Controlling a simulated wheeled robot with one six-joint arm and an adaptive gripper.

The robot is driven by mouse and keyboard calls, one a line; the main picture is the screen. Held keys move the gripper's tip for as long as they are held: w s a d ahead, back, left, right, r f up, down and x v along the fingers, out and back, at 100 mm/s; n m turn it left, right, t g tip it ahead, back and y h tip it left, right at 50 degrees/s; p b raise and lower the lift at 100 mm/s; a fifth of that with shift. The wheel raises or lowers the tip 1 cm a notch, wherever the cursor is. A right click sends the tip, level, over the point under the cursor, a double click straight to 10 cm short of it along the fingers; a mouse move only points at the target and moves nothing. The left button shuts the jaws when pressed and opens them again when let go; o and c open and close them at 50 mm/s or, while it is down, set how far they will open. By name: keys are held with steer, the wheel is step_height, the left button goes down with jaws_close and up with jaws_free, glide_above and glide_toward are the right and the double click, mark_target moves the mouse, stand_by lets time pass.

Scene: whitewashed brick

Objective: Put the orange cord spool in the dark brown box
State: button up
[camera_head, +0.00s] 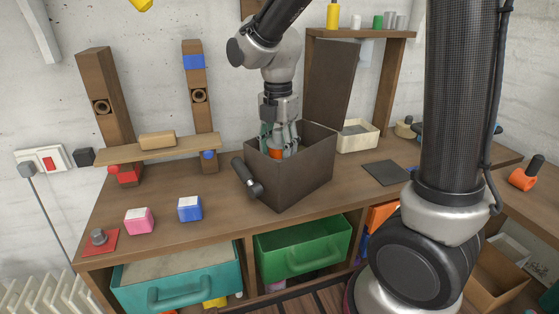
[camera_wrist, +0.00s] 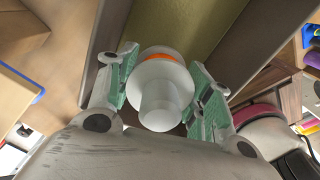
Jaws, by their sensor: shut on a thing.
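The orange cord spool (camera_head: 276,154) is between the fingers of my gripper (camera_head: 279,143), at the mouth of the dark brown box (camera_head: 308,168). In the wrist view, the spool (camera_wrist: 161,92) shows a white flange and hub, with a strip of orange cord behind. The green-padded fingers of my gripper (camera_wrist: 165,78) are shut on its sides. The box stands open, its lid (camera_head: 332,80) raised at the back. The fingertips and the spool are partly hidden by the box's walls, and I cannot tell whether the spool touches the floor.
A black handle (camera_head: 247,178) sticks out from the box's left side. A pale tray (camera_head: 358,136) stands behind right, with a dark flat square (camera_head: 385,173) nearby. Pink (camera_head: 139,221) and blue (camera_head: 190,209) blocks lie front left. An orange object (camera_head: 526,174) lies far right.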

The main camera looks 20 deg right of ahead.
steer(key=shift+f, duration=2.1)
steer(key=shift+f, duration=0.1)
steer(key=o, duration=1.1)
